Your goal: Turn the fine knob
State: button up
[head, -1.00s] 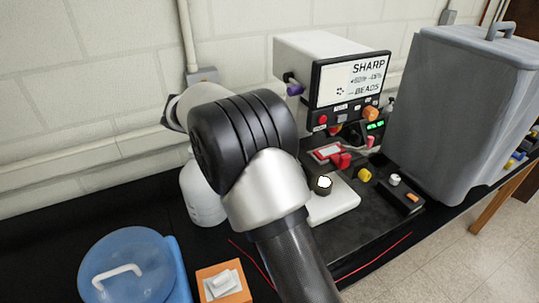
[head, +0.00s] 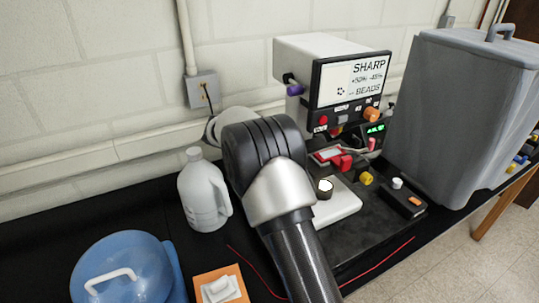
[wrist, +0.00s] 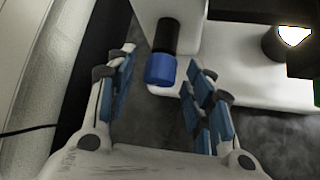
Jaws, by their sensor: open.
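A blue knob (wrist: 161,69) on a black shaft shows in the wrist view, on a white upright part of the instrument. My gripper (wrist: 162,58) is open, with one blue-padded finger on each side of the knob's end. Gaps show between the pads and the knob, and I see no contact. In the head view my arm hides the gripper and this knob. A purple knob (head: 294,88) sits higher, on the left side of the instrument's white head (head: 310,50). No label tells which knob is the fine one.
A lit round lamp (head: 324,189) stands on the white base (head: 337,205). A grey bin (head: 455,120) stands right of the instrument. A white jug (head: 203,193), a blue lidded container (head: 125,262) and an orange block (head: 222,285) are to the left of my arm.

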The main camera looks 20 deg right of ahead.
jog(key=shift+c, duration=0.4)
jog(key=c, duration=1)
jog(key=shift+f+t+b, duration=0.2)
jog(key=shift+t+b, duration=0.1)
jog(key=shift+b, duration=0.95)
jog(key=shift+s+m+t+h+b, duration=0.25)
jog(key=shift+m+t+b, duration=0.75)
jog(key=shift+b, duration=1.5)
jog(key=shift+s+m+t+h+b, duration=0.1)
jog(key=shift+m+t+h+b, duration=0.35)
jog(key=shift+t+b, duration=1.5)
jog(key=shift+m+g+b, duration=0.25)
jog(key=shift+g+b, duration=0.1)
jog(key=shift+b, duration=0.15)
